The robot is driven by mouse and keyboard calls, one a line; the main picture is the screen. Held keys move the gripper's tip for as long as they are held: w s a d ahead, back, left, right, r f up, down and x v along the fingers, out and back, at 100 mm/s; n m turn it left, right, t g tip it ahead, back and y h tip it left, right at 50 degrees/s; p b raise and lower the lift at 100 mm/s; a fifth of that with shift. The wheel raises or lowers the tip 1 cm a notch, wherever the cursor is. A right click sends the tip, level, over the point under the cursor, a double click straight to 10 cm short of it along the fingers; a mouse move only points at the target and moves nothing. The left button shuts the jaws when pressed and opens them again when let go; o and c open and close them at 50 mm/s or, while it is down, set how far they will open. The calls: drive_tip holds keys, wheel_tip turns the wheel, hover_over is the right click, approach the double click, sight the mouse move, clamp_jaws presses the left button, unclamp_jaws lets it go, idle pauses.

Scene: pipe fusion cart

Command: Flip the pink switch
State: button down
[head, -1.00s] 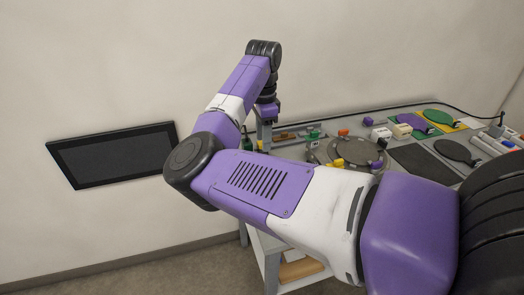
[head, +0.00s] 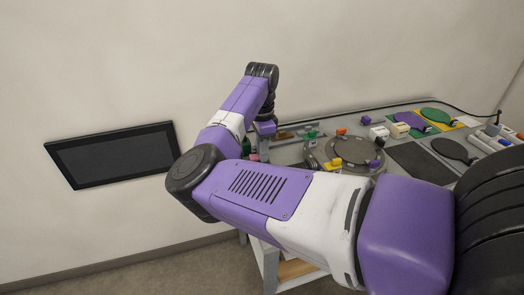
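The end of my arm with my gripper (head: 264,140) is at the left end of the cart, low over its back left area. Its purple body shows, but the fingers are small and partly hidden behind my arm, so I cannot tell whether they are open or shut. A small pink spot (head: 254,157) shows beside the gripper, just above my forearm. It may be the pink switch, but it is too small and too covered to tell its shape, its position or whether the gripper touches it.
The grey cart top (head: 345,122) holds a round grey plate (head: 347,151) with yellow and purple parts, white blocks (head: 379,134), a green disc (head: 437,115) and a dark round paddle (head: 452,150). A dark wall panel (head: 112,155) hangs at left. My arm covers the cart's front left.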

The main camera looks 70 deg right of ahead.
sight(251, 156)
drive_tip(key=shift+w+a+r+g+h+p, duration=0.15)
drive_tip(key=shift+g+h+p, duration=0.35)
drive_tip(key=shift+g, duration=0.1)
drive_tip(key=shift+w+a+r+g+h, duration=0.15)
drive_tip(key=shift+w+g+h, duration=0.1)
drive_tip(key=shift+g+h, duration=0.55)
drive_tip(key=c, duration=1.2)
unclamp_jaws()
drive_tip(key=shift+b+v, duration=0.8)
drive_tip(key=shift+v, duration=3.1)
